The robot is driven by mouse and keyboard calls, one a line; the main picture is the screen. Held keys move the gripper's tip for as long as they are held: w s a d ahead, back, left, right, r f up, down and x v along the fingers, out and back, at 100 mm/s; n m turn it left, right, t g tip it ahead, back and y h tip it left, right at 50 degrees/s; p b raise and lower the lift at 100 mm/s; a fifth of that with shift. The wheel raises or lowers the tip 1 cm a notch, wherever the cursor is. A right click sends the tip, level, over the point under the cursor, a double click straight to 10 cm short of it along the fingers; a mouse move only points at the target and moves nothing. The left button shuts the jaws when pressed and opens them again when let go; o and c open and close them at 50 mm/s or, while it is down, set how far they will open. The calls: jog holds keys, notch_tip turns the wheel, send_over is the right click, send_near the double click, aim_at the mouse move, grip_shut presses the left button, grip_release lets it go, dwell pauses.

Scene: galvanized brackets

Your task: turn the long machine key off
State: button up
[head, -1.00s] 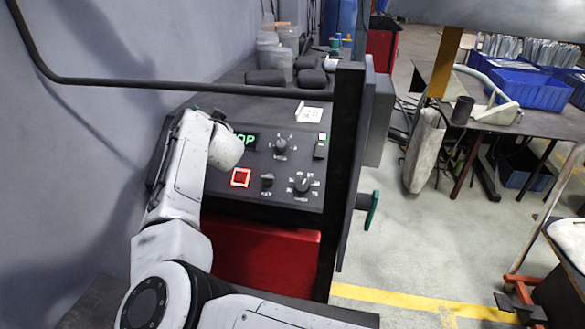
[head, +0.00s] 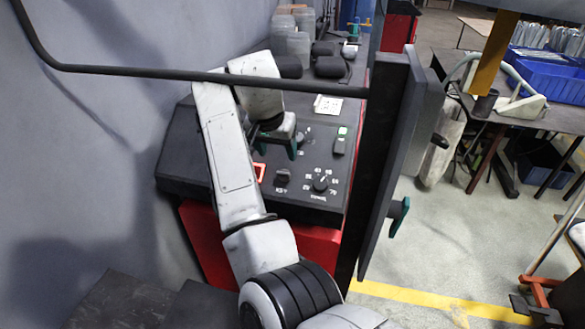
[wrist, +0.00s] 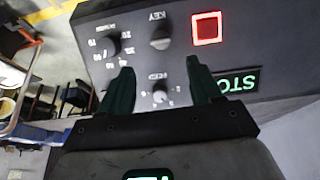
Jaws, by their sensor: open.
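The control panel (head: 225,188) holds the key switch (head: 282,177), a small dark knob with a raised grip. In the wrist view the key switch (wrist: 160,40) sits beside its KEY label, beyond my fingertips. My gripper (head: 275,146) hangs over the upper middle of the panel. Its dark green fingers are apart with nothing held between them. In the wrist view my gripper (wrist: 158,72) has another small knob (wrist: 160,90) showing between its fingers. The key's exact turn angle is hard to read.
A red-lit square button (wrist: 207,28) and a green STOP display (wrist: 240,82) are close by. A numbered dial (head: 321,184) and a rocker switch (head: 340,141) are right of my gripper. A black rail (head: 200,75) crosses the head view, and a dark upright panel (head: 385,165) borders the right side.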

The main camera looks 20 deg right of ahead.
aim_at(283, 172)
jog(key=p+x, duration=0.1)
jog(key=x, duration=0.9)
jog(key=c, duration=1)
